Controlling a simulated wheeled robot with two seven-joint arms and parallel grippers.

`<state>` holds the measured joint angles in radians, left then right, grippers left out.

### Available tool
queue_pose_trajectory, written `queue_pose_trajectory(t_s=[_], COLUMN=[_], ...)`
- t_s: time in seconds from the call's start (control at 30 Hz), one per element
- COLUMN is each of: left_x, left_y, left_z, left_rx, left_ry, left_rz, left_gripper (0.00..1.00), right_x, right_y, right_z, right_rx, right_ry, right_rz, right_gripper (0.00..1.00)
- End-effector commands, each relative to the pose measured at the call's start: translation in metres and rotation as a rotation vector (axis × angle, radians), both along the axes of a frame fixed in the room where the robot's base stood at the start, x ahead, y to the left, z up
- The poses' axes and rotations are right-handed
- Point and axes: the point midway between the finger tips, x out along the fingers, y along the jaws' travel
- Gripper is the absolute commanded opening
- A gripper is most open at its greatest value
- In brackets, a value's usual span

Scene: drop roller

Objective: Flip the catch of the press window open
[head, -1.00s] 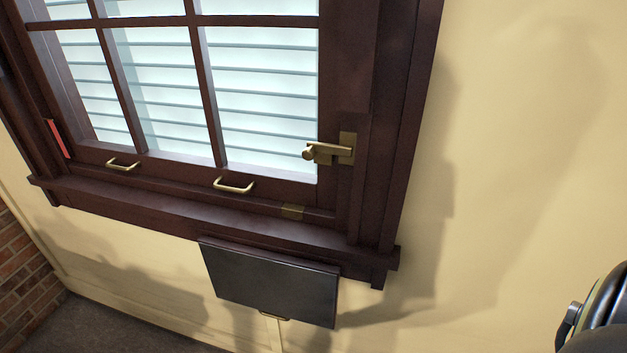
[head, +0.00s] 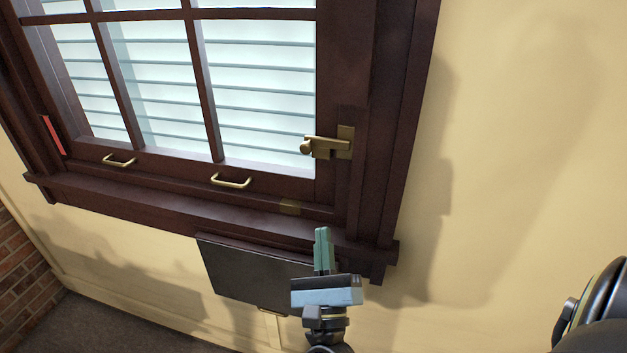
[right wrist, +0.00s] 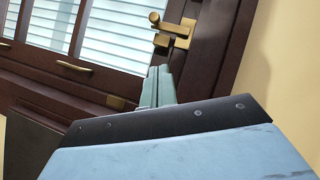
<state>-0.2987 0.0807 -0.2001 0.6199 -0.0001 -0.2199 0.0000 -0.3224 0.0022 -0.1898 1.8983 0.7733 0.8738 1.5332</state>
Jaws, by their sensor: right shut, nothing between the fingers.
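The brass catch (head: 328,147) sits on the right side of the dark wooden window frame (head: 365,90), its knob pointing left over the sash. It also shows in the right wrist view (right wrist: 170,32), above my fingertips. My right gripper (head: 321,236) is below the catch, in front of the sill's right part. Its green fingers are together with nothing between them, and they point up. In the right wrist view the fingers (right wrist: 157,75) are apart from the catch. My left gripper is not in view.
Two brass pull handles (head: 231,181) (head: 119,160) are on the sash's bottom rail. A dark panel (head: 245,268) hangs below the sill (head: 150,203), partly behind my right gripper. A red strip (head: 54,135) is at the left frame. The yellow wall (head: 530,140) at right is bare.

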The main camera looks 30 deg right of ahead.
Motion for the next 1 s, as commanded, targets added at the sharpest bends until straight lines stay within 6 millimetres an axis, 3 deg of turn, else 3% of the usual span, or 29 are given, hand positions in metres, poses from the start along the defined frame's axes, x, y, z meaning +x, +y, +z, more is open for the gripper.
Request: queue_pose_trajectory(t_s=[0.17, 0.57, 0.73, 1.0], left_x=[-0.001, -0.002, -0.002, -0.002], left_y=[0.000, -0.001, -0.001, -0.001], left_z=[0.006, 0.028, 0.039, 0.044], left_rx=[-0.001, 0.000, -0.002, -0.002], left_ry=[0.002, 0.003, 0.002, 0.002], left_rz=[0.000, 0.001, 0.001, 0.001], left_gripper=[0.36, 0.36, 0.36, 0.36], right_x=[0.012, 0.073, 0.084, 0.090], right_y=[-0.007, -0.044, -0.039, -0.037], right_z=[0.011, 0.055, 0.078, 0.088], right_rx=[-0.003, -0.003, -0.001, -0.002], right_ry=[-0.002, -0.002, -0.001, 0.001], right_rz=[-0.002, -0.002, 0.000, 0.000], right_gripper=[0.00, 0.00, 0.00, 0.00])
